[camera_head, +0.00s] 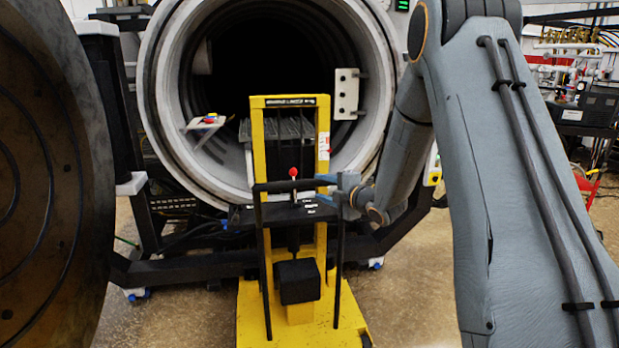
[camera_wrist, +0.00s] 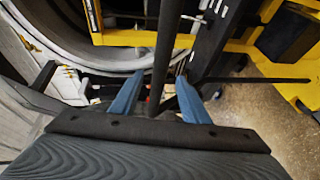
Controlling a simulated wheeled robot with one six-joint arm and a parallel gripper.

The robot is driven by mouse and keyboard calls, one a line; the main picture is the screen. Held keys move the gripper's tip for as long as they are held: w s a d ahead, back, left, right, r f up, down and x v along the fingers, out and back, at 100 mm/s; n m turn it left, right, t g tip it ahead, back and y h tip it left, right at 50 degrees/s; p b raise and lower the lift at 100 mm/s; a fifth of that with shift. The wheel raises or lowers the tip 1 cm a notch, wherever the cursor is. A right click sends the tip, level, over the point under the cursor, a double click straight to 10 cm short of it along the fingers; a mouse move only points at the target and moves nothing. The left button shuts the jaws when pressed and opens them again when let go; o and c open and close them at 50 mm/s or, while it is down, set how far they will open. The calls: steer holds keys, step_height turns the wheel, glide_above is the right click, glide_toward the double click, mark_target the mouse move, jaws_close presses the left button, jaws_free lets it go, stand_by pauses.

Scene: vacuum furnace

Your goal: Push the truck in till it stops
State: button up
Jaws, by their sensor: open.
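The yellow lift truck (camera_head: 323,238) stands upright in front of the open round furnace chamber (camera_head: 217,14). Its mast overlaps the lower chamber mouth in the head view. A black push handle (camera_head: 285,185) crosses the near side of the truck, with a red-knobbed lever (camera_head: 293,172) behind it. My gripper (camera_head: 322,188) is at the right end of the handle. In the wrist view my gripper (camera_wrist: 160,80) has its blue fingers apart, with the dark handle bar (camera_wrist: 167,45) running between them. Whether the fingers touch the bar cannot be told.
The big round furnace door (camera_head: 45,190) stands open at the left, close to the truck. A ribbed grey load (camera_head: 277,129) shows behind the mast at the chamber mouth. The furnace's black base frame (camera_head: 190,266) runs low behind the truck. Bare floor (camera_head: 415,295) lies to the right.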

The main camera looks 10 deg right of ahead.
mark_target(312, 184)
steer(key=p+x, duration=0.2)
steer(key=x, duration=0.5)
steer(key=shift+w+a, duration=0.15)
steer(key=shift+c, duration=0.5)
jaws_close()
